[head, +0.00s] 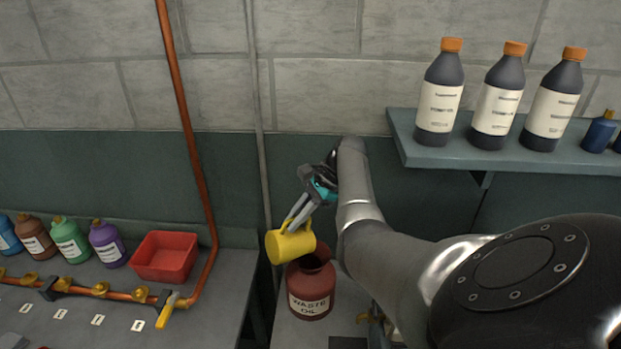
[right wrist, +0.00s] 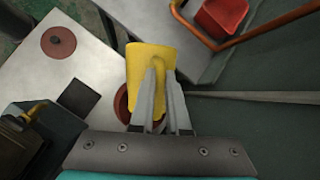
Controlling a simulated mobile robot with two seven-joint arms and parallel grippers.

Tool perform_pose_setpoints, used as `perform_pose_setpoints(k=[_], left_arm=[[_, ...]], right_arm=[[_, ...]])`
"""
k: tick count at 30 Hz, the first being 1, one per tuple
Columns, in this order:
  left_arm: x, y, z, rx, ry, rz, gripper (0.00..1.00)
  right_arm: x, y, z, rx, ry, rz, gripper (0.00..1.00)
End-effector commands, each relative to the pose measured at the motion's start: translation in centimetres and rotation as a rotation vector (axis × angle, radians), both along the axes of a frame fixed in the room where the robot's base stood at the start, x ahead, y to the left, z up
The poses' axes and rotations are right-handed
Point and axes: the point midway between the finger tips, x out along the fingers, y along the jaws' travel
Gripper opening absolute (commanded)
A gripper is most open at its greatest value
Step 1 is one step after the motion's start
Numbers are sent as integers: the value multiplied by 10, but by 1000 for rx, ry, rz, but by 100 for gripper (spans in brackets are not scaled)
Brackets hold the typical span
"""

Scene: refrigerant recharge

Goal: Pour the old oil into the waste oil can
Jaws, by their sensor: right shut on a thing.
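A yellow cup (head: 289,243) is held in my right gripper (head: 298,216), whose fingers are shut on its handle side. The cup is tilted over to the left, just above and a little left of the mouth of the red waste oil can (head: 311,291). The can stands upright with its label facing out. The right wrist view shows the cup (right wrist: 148,75) between the fingertips (right wrist: 160,80), with part of the red can (right wrist: 122,103) behind it. No liquid is visible, and the inside of the cup is hidden. My left gripper is out of view.
A red tray (head: 165,257) and several coloured bottles (head: 106,243) stand on the left bench. A copper pipe (head: 184,130) rises there, with a yellow-handled valve (head: 167,311) low down. Several dark bottles (head: 439,95) stand on the right shelf (head: 430,152).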

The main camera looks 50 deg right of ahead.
Motion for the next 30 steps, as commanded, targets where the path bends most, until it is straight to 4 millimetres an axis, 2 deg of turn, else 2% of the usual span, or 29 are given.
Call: perform_pose_setpoints(k=[14,26,30], left_arm=[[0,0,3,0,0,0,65],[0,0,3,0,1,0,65],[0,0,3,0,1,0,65]], right_arm=[[10,33,-13,-253,78,5,0],[24,75,-33,-511,160,6,0],[27,82,-32,-598,187,5,0]])
